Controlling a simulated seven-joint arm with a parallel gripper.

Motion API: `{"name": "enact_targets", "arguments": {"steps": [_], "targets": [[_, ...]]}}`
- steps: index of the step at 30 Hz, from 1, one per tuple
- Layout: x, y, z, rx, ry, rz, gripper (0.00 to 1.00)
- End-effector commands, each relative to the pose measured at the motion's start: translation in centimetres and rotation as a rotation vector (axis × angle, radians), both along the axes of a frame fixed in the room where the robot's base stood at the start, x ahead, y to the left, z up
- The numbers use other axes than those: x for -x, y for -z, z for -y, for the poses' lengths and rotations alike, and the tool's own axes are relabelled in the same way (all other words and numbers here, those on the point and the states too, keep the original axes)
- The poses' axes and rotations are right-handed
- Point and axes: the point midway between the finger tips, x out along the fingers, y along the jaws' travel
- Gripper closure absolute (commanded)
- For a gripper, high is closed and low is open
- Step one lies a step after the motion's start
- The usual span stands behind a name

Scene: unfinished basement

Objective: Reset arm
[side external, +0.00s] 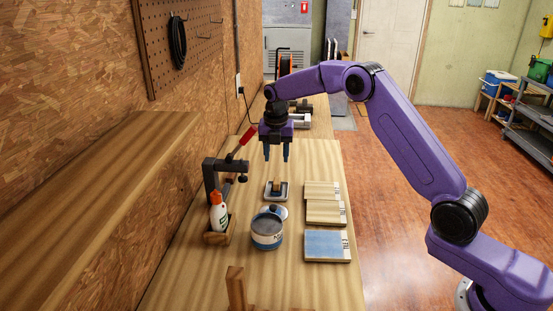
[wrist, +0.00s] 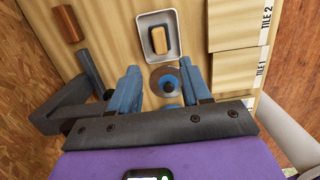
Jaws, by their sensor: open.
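My gripper (side external: 276,156) hangs open above the workbench, fingers pointing down, with nothing between them. In the wrist view my gripper (wrist: 160,66) shows its two blue fingers well apart. A small pale tray (side external: 284,196) holding a yellowish block (side external: 276,187) stands on the bench below. The tray (wrist: 143,36) and block (wrist: 160,41) also show at the top of the wrist view.
A blue-labelled can (side external: 267,236) stands in front of the tray. Labelled tiles, including a blue one (side external: 326,245), lie at right. A white bottle (side external: 218,216) in a wooden holder and a red-handled clamp (side external: 211,180) stand at left, near a pegboard wall (side external: 190,50).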

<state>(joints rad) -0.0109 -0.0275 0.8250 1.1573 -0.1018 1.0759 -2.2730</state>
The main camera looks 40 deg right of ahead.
Motion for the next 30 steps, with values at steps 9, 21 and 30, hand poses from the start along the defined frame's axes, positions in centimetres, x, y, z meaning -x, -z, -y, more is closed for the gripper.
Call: {"name": "enact_targets", "arguments": {"steps": [9, 21, 30], "targets": [[0.0, -0.2, 0.0, -0.005, 0.016, 0.009, 0.52], [0.3, -4.3, -1.8, -0.196, 0.458, 0.198, 0.52], [4.0, -7.8, -5.4, -0.399, 0.833, 0.253, 0.52]]}}
